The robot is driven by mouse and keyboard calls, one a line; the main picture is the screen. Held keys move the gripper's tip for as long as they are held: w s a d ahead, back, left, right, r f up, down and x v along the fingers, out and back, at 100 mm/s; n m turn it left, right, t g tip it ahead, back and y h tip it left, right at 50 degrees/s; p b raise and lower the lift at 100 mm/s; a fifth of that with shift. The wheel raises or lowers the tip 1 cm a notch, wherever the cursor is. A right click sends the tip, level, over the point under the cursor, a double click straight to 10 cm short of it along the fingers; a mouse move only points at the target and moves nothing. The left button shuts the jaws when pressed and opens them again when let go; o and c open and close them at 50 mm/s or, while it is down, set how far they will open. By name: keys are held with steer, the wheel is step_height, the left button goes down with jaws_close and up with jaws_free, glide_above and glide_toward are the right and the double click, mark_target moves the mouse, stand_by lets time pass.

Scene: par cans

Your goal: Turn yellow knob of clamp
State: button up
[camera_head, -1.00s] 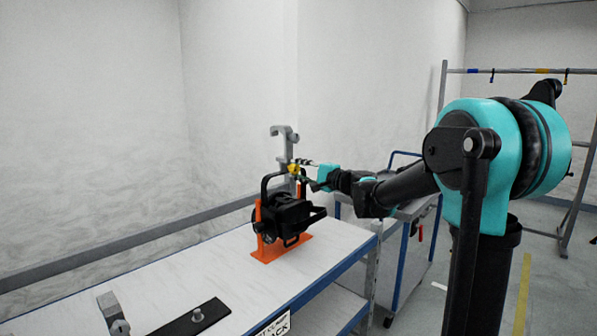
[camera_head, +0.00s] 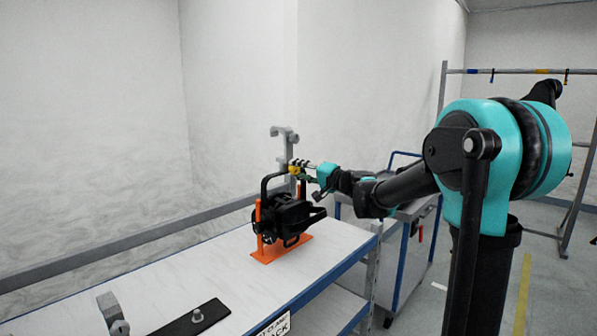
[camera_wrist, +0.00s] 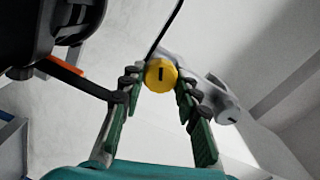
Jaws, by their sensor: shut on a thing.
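The yellow knob (camera_wrist: 160,74) faces the wrist camera, with a dark slot in its middle. It belongs to the grey hook clamp (camera_head: 289,142), which stands above the black par can (camera_head: 283,218). My gripper (camera_wrist: 159,86) has its green-padded fingers on either side of the knob, shut on it. In the head view the knob (camera_head: 293,170) is small and partly covered by the fingers. Part of the clamp (camera_wrist: 204,91) shows behind the right finger in the wrist view. The par can (camera_wrist: 40,30) fills the upper left there.
The par can rests in an orange stand (camera_head: 267,255) on a white-topped workbench (camera_head: 215,272). A grey clamp piece (camera_head: 112,312) and a dark bar with a bolt (camera_head: 190,318) lie at the front. A blue-framed cart (camera_head: 409,250) stands behind my arm. The wall is close behind the bench.

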steer(key=o, duration=1.2)
steer(key=shift+d, duration=0.1)
steer(key=v, duration=1.1)
steer(key=shift+s+d, duration=0.25)
steer(key=shift+s, duration=0.1)
steer(key=shift+f, duration=0.1)
